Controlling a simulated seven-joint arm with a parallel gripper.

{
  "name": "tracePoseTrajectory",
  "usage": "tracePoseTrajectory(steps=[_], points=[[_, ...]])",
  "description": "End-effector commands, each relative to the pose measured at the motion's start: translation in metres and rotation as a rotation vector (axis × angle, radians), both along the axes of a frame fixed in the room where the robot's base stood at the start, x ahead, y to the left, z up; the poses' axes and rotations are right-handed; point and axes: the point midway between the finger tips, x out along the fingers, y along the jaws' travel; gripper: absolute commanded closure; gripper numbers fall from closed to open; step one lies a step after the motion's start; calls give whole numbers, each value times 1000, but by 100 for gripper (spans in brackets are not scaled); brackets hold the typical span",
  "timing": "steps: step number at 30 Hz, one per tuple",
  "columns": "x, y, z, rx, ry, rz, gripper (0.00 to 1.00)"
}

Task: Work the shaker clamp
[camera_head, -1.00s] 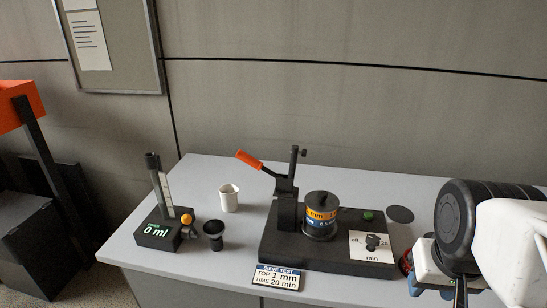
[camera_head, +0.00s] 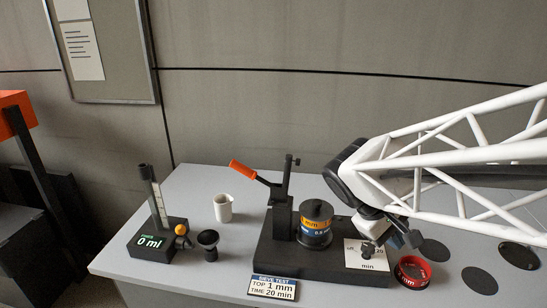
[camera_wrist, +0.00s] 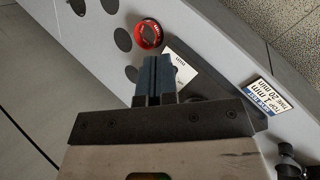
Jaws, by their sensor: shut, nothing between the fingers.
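The shaker (camera_head: 275,262) is a black base on the bench. Its clamp post (camera_head: 283,215) carries a lever with an orange handle (camera_head: 243,170), raised up and to the left. A sieve stack (camera_head: 315,235) with yellow and blue bands and a dark lid stands on the base, right of the post. A white dial panel (camera_head: 378,262) with a dark knob (camera_head: 367,250) sits at the base's right end. My gripper (camera_head: 408,240) is shut and empty, above the panel's right side. In the wrist view its fingers (camera_wrist: 154,76) are together and hide part of the dial panel (camera_wrist: 181,68).
A red-rimmed sieve (camera_head: 412,271) and several dark discs (camera_head: 479,280) lie on the bench at right. A sign (camera_head: 272,287) reads top 1 mm, time 20 min.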

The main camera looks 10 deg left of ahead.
Motion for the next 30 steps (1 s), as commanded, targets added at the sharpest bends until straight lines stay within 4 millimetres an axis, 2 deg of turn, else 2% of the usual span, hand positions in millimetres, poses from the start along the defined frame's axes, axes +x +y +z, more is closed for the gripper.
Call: tracePoseTrajectory(steps=[1, 8, 14, 21, 27, 30], points=[[13, 8, -4, -51, 23, 45, 100], [68, 45, -12, -297, 88, 233, 100], [113, 91, -22, -518, 119, 389, 100], [158, 165, -40, -790, 112, 565, 100], [184, 239, -57, -1033, 47, 685, 100], [191, 277, -65, -1154, -15, 729, 100]])
